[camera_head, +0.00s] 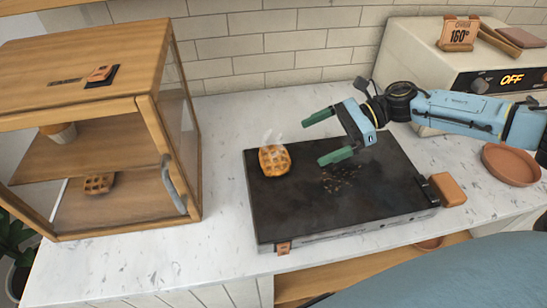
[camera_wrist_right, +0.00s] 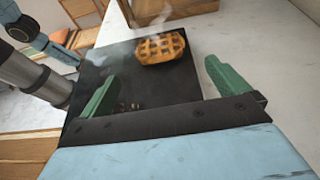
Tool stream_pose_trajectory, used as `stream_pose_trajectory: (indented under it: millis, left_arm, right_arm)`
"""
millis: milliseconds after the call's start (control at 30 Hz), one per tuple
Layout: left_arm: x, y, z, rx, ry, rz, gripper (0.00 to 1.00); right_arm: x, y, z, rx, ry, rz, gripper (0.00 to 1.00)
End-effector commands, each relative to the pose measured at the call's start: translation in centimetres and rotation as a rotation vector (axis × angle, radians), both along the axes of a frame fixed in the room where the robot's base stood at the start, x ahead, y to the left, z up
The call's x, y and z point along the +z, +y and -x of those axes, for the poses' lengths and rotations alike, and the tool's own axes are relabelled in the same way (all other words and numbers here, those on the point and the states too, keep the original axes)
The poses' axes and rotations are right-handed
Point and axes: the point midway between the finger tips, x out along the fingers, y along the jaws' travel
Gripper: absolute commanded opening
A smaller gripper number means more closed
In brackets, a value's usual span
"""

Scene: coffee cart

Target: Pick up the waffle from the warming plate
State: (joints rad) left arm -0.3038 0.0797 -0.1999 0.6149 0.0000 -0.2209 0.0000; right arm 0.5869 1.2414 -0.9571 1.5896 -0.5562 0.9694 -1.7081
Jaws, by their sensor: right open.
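A round golden waffle (camera_head: 275,160) lies on the left part of the black warming plate (camera_head: 290,205), with pale steam above it. My right gripper (camera_head: 321,138) is over the back part of the plate, to the right of the waffle. Its green fingers are spread apart, point toward the left and hold nothing. In the right wrist view the waffle (camera_wrist_right: 160,47) lies ahead of the open fingers (camera_wrist_right: 158,80), apart from both. My left gripper does not show in the head view; a blue arm part of mine is at the upper left of the wrist view.
A wooden cabinet (camera_head: 150,28) with a glass door stands on the left, another waffle (camera_head: 99,184) inside. A cream machine (camera_head: 420,50) reading OFF is at the back right. A terracotta dish (camera_head: 511,165) lies right of the plate. Counter (camera_head: 222,215) between cabinet and plate is clear.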

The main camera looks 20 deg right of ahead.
Motion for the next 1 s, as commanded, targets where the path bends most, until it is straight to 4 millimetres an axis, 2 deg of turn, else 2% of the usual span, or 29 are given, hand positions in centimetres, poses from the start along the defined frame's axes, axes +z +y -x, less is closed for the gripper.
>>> stream_pose_trajectory:
  millis: [100, 433, 700, 1000]
  left_arm:
    - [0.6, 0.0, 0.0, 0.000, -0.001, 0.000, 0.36]
    - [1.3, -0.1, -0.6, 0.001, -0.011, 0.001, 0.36]
    - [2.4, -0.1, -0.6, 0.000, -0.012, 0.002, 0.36]
    - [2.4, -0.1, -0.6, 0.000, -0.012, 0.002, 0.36]
  right_arm:
    - [-0.6, 2.3, -0.5, 0.003, 0.000, -0.003, 1.00]
    - [-1.8, 5.0, -1.1, 0.001, 0.001, -0.001, 1.00]
    - [-2.9, 8.6, -1.7, 0.000, 0.000, -0.001, 1.00]
    - [-3.3, 9.1, -1.9, -0.002, -0.001, 0.001, 1.00]
